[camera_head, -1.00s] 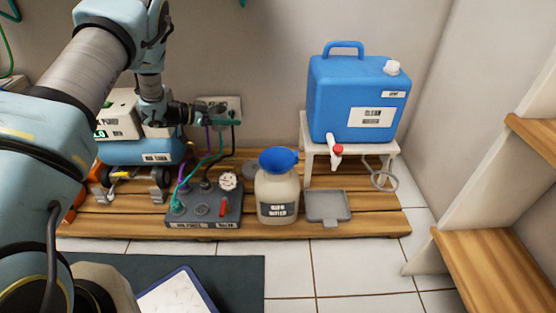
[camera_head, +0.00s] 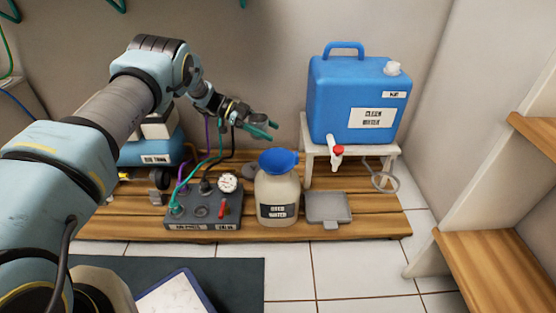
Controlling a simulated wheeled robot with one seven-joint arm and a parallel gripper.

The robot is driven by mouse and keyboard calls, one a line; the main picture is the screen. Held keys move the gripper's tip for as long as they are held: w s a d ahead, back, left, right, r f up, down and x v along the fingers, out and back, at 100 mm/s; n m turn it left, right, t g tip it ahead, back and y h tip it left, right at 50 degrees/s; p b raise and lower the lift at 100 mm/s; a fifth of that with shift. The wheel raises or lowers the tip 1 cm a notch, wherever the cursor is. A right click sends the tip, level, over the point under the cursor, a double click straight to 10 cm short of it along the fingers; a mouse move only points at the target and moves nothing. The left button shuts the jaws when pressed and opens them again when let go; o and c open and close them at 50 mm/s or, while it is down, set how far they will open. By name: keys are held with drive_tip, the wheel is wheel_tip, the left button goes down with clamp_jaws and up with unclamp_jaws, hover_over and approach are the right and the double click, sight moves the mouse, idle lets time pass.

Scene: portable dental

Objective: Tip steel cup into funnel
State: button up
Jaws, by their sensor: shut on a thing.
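My gripper (camera_head: 264,131) has green fingertips and is shut on the small grey steel cup (camera_head: 260,119). It holds the cup in the air, above and slightly left of the funnel. The cup looks roughly upright; its contents cannot be seen. The blue funnel (camera_head: 280,160) sits in the mouth of a beige bottle (camera_head: 277,191) labelled as used water, which stands on the wooden platform. The cup and the funnel are apart.
A blue clean-water canister (camera_head: 358,100) with a red-handled tap stands on a white stool (camera_head: 308,150) to the right. A grey control box (camera_head: 203,212) with gauge and hoses is left of the bottle. A grey tray (camera_head: 328,207) lies to its right.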

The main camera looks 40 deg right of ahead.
drive_tip(key=shift+r, duration=0.15)
drive_tip(key=shift+s+r+t+p, duration=0.2)
drive_tip(key=shift+t+p, duration=0.1)
drive_tip(key=shift+p, duration=0.85)
drive_tip(key=t+p, duration=0.1)
drive_tip(key=p, duration=0.1)
drive_tip(key=s+m+p, duration=0.1)
drive_tip(key=p, duration=0.2)
drive_tip(key=shift+a+r+t+p, duration=0.15)
drive_tip(key=shift+r+t+p, duration=0.2)
drive_tip(key=shift+r+t, duration=0.05)
drive_tip(key=s+m+t+p, duration=0.1)
drive_tip(key=t+p, duration=0.1)
drive_tip(key=p, duration=0.1)
drive_tip(key=s+m+t+p, duration=0.1)
drive_tip(key=t+p, duration=0.1)
drive_tip(key=p, duration=0.1)
drive_tip(key=r+m+t+p, duration=0.1)
drive_tip(key=t+p, duration=0.1)
drive_tip(key=p, duration=0.2)
drive_tip(key=shift+s+a+t, duration=0.25)
drive_tip(key=shift+s+t, duration=0.05)
drive_tip(key=shift+s, duration=0.1)
drive_tip(key=shift+b, duration=0.4)
drive_tip(key=m+t+b, duration=0.1)
drive_tip(key=t+b, duration=0.1)
drive_tip(key=b, duration=0.5)
drive_tip(key=shift+r, duration=0.15)
